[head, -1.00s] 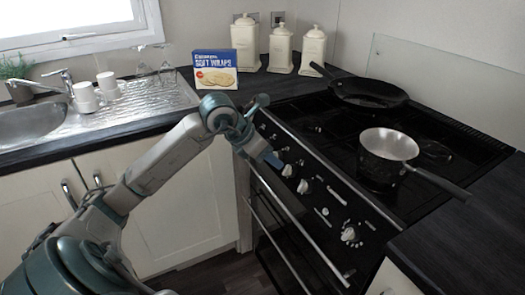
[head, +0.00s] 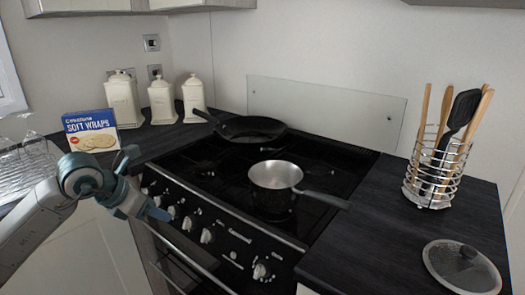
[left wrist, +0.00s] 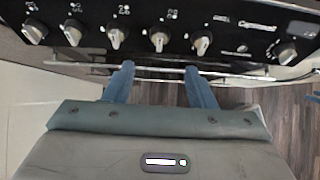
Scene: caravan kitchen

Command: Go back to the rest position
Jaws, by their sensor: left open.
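My left gripper (head: 153,212) is in front of the cooker's left front corner, near the control knobs. In the left wrist view the two blue fingers of my left gripper (left wrist: 158,80) stand apart with nothing between them. They point at the cooker's front rail, below the row of knobs. My right gripper does not show in any view.
A cooker (head: 330,165) carries a saucepan (head: 276,176) and a black frying pan (head: 250,128). A soft wraps box (head: 91,131) and cream canisters (head: 162,100) stand behind left. A utensil rack (head: 432,185) and a glass lid (head: 461,268) are on the right worktop.

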